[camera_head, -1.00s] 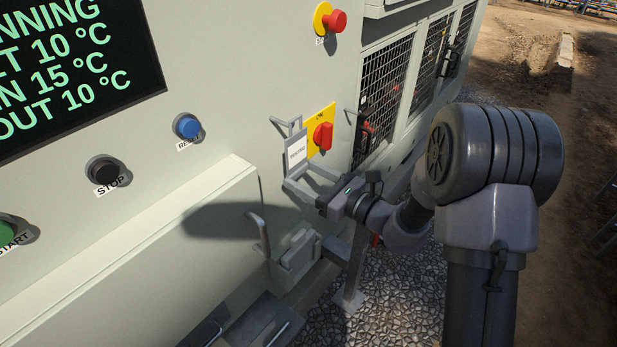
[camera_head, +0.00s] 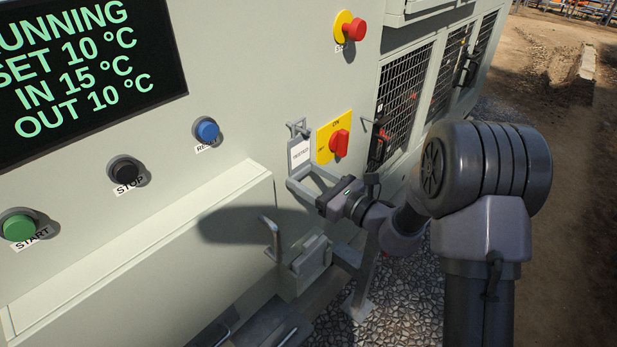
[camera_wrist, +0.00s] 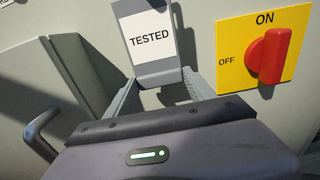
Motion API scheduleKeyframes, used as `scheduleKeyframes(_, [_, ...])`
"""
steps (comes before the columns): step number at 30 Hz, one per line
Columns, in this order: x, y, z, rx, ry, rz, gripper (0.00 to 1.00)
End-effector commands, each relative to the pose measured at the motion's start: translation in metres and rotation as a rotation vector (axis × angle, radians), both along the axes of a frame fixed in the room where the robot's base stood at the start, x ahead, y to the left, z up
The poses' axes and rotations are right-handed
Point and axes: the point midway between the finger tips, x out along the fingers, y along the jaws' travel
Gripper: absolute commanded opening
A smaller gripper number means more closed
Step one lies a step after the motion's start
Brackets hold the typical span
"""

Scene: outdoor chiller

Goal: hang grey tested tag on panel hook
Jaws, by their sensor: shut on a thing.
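The grey tag (camera_head: 300,153) has a white label, which reads "TESTED" in the wrist view (camera_wrist: 150,38). My gripper (camera_head: 301,174) is shut on the tag, with one finger at each side of its lower part. The tag is roughly upright in front of the chiller panel, left of the yellow plate with the red rotary switch (camera_head: 340,143). A small grey fitting (camera_head: 298,126) shows at the tag's top edge; I cannot tell whether it is the panel hook or part of the tag, or whether they touch. The tag's top is cut off in the wrist view.
A bent grey rod (camera_head: 271,235) sticks out below left, above a grey box (camera_head: 308,262); it shows close to my gripper in the wrist view (camera_wrist: 40,132). Another small rod (camera_head: 376,122) projects right of the switch. Blue, black and green buttons lie left; a red stop button (camera_head: 353,27) is above.

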Motion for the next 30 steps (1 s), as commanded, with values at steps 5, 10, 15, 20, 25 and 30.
scheduleKeyframes(5, [0.0001,0.0002,-0.0091,0.0,0.0,0.0,0.0])
scheduleKeyframes(10, [0.0001,0.0002,-0.0077,0.0,0.0,0.0,0.69])
scheduleKeyframes(15, [0.0001,0.0002,-0.0077,0.0,0.0,0.0,0.88])
scheduleKeyframes(20, [0.0001,0.0001,-0.0078,0.0,0.0,0.0,0.88])
scheduleKeyframes(25, [0.0001,0.0001,-0.0078,0.0,0.0,0.0,1.0])
scheduleKeyframes(30, [0.0001,0.0001,-0.009,0.0,0.0,0.0,1.0])
